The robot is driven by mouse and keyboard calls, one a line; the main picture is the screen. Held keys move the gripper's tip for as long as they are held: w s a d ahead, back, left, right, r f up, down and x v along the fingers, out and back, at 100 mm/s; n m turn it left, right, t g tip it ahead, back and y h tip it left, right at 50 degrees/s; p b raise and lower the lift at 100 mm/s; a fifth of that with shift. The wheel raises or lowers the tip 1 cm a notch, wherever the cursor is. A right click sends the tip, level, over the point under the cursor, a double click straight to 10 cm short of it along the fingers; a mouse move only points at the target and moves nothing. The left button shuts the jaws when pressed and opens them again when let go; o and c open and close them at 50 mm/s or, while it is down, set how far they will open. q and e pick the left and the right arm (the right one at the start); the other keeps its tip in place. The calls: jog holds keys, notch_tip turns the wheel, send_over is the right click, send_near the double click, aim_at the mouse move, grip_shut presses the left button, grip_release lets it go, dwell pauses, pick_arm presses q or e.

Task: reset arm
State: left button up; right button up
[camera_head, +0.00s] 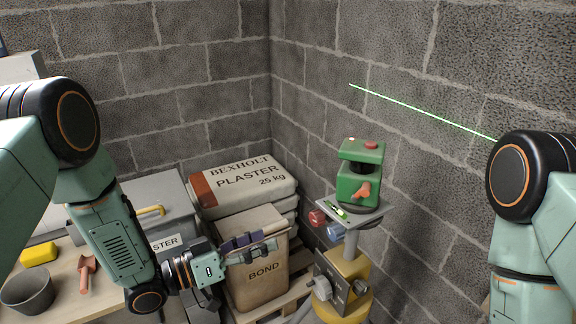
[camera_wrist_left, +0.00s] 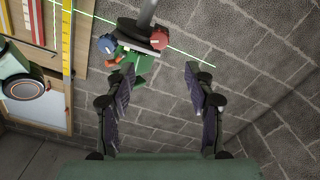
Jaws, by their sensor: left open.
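My left arm comes in from the left, and its gripper (camera_head: 268,246) is in front of the stacked bags near the middle. Its two fingers are apart with nothing between them. In the left wrist view the open fingers (camera_wrist_left: 158,75) point up the picture, with the block wall behind the gap. My right arm (camera_head: 522,220) stands at the right edge, and its gripper is out of the frame.
A green laser device (camera_head: 360,170) stands on a post with a small tray (camera_head: 353,219), right of my left gripper. A plaster bag (camera_head: 243,185) tops a stack behind it. A bench (camera_head: 62,272) at left holds a dark bucket (camera_head: 28,291) and an orange trowel (camera_head: 86,272).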

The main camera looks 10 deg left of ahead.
pick_arm(q)
jog(key=s+a+f+n+g+y+b, duration=0.1)
jog(key=s+a+f+y, duration=0.15)
jog(key=f, duration=0.35)
jog(key=s+a+f+n+g+y, duration=0.1)
jog(key=s+a+f+n+y, duration=0.15)
jog(key=f+y, duration=0.2)
jog(key=s+a+f+g+y+b, duration=0.1)
jog(key=s+a+f+y, duration=0.15)
jog(key=f, duration=0.35)
jog(key=s+a+f+n+g+y+b, duration=0.1)
jog(key=s+f, duration=0.4)
jog(key=s, duration=0.7)
jog(key=s+a+f+n+g+y+b, duration=0.1)
jog(key=s+a+f+g+y+b, duration=0.2)
jog(key=s, duration=1)
notch_tip(320, 180, down, 3)
jog(key=g+y, duration=0.1)
jog(key=g, duration=0.2)
jog(key=shift+a+r+n+g+b, duration=0.2)
jog(key=shift+n+g+b, duration=0.1)
jog(key=shift+n+b, duration=0.1)
pick_arm(e)
notch_tip(320, 180, down, 7)
jog(key=shift+r, duration=0.15)
pick_arm(q)
jog(key=shift+s, duration=0.1)
jog(key=shift+c, duration=0.3)
pick_arm(e)
jog(key=shift+c, duration=0.2)
